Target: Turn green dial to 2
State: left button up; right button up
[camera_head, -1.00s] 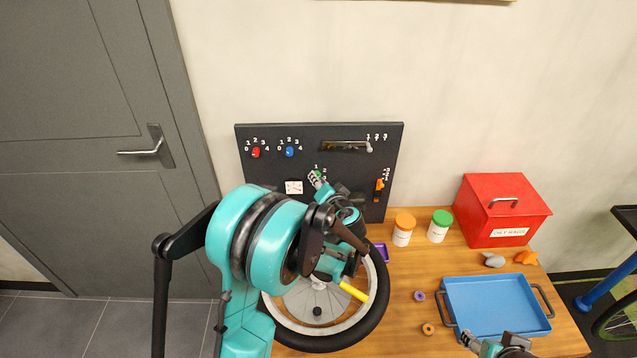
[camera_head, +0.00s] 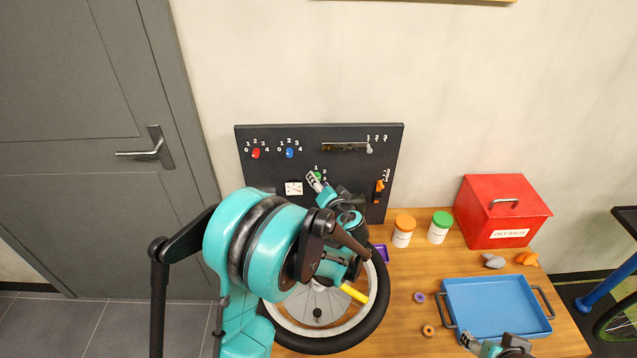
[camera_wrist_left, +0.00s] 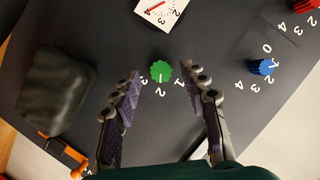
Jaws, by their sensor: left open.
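The green dial (camera_head: 318,175) is on the dark upright panel (camera_head: 345,205), low and right of the red and blue dials. In the left wrist view the green dial (camera_wrist_left: 160,71) shows between the fingertips, with 3, 2 and 1 printed around it. A small pale mark on it appears to face the 2. My left gripper (camera_head: 314,181) is at the dial; in the wrist view its fingers (camera_wrist_left: 160,82) are spread, one each side, with gaps to the dial. My right gripper (camera_head: 472,343) is at the bottom edge, partly cut off; its jaws are unclear.
A blue dial (camera_wrist_left: 263,67) and a white gauge (camera_wrist_left: 160,10) are close by on the panel. An orange lever (camera_head: 379,187) is to the right. A wheel (camera_head: 375,325) lies below my left arm. Bottles (camera_head: 403,231), a red box (camera_head: 505,215) and a blue tray (camera_head: 497,307) stand on the table.

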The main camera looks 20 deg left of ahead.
pick_arm(q)
jog(key=v, duration=1.1)
jog(key=shift+s+a, duration=0.1)
jog(key=s+d+f+g+h, duration=0.1)
jog(key=s+h, duration=0.4)
jog(key=s, duration=0.5)
jog(key=s+d+f+n+g+h, duration=0.1)
jog(key=s+d+h, duration=0.3)
jog(key=s, duration=0.7)
jog(key=shift+s+d+g+h, duration=0.3)
jog(key=shift+g+h, duration=0.2)
jog(key=shift+g, duration=0.4)
jog(key=shift+f, duration=0.1)
